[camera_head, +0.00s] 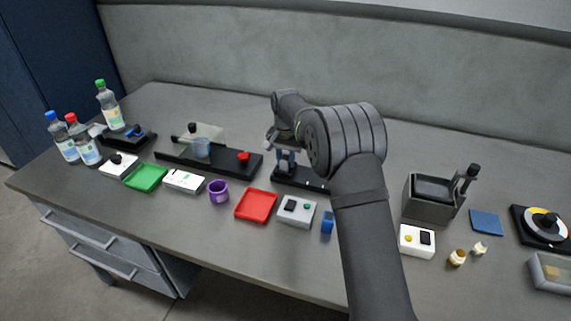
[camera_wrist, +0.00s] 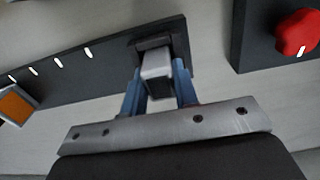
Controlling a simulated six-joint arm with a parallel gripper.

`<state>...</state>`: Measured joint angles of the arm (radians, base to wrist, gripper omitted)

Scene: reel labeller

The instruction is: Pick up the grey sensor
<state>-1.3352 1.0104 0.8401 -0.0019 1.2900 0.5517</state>
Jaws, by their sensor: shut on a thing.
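The grey sensor (camera_wrist: 157,66) is a small pale grey block in the wrist view, at a dark mount on a black rail (camera_wrist: 85,57) with white marks. My gripper (camera_wrist: 159,84) has its blue fingers on both sides of the sensor and is shut on it. I cannot tell whether the sensor is clear of the mount. In the head view, my gripper (camera_head: 286,160) is low over the black rail (camera_head: 300,180). My arm hides the rail's right end, and the sensor is too small to make out there.
A black base with a red knob (camera_head: 243,158) stands just left of the rail. In front are a red tray (camera_head: 256,206), a grey button box (camera_head: 297,211) and a blue block (camera_head: 327,223). A grey box machine (camera_head: 432,198) stands to the right. The back of the table is clear.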

